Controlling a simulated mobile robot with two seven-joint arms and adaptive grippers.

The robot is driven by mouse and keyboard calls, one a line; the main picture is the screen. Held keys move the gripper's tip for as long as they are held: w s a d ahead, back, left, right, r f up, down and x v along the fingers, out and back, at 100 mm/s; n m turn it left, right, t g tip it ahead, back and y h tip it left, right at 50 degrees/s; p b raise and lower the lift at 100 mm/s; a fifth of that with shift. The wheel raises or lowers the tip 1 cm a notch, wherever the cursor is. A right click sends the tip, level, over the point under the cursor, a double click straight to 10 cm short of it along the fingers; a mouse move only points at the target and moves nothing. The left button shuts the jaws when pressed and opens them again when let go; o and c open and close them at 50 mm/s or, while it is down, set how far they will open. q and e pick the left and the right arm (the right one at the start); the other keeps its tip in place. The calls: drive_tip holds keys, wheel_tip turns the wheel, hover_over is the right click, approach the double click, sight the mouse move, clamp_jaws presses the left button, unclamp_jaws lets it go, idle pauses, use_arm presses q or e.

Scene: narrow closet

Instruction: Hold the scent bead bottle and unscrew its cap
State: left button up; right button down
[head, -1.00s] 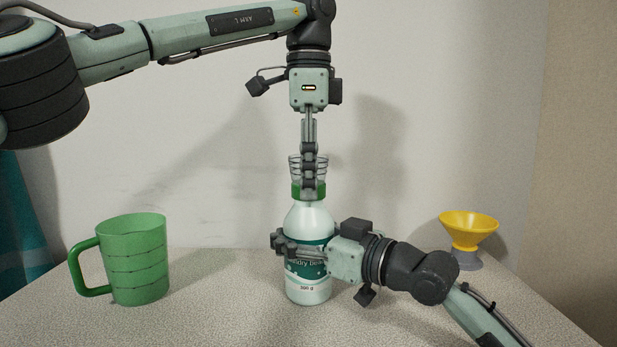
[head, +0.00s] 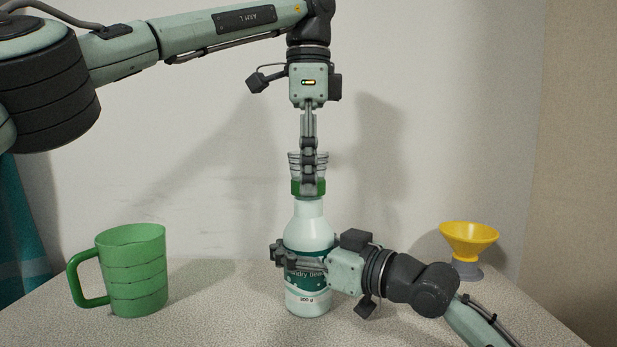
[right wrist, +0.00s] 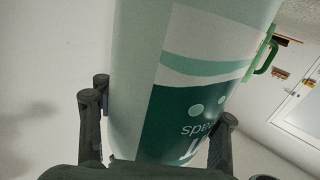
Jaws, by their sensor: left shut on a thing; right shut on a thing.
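The scent bead bottle (head: 310,232) stands upright on the table, white with a dark green label. My right gripper (head: 285,258) is shut around its body from the right. In the right wrist view the bottle (right wrist: 205,65) fills the space between the fingers (right wrist: 160,128). The cap (head: 296,187) has a green lower band and a clear ridged upper part. My left gripper (head: 309,183) points straight down and is shut on the cap. Much of the white neck shows below the green band. I cannot tell whether the cap is fully clear of the neck.
A green mug (head: 135,272) with its handle to the left stands at the left of the table (head: 220,300). A yellow funnel (head: 468,240) on a grey base stands at the back right. A wall (head: 440,120) rises close behind. A teal cloth (head: 22,235) hangs at the far left.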

use_arm(q)
drive_tip(key=shift+r, duration=2)
use_arm(e)
drive_tip(key=shift+c, duration=1.4)
unclamp_jaws()
drive_tip(key=v, duration=0.7)
drive_tip(key=shift+s+d, duration=0.15)
drive_tip(key=shift+d, duration=0.05)
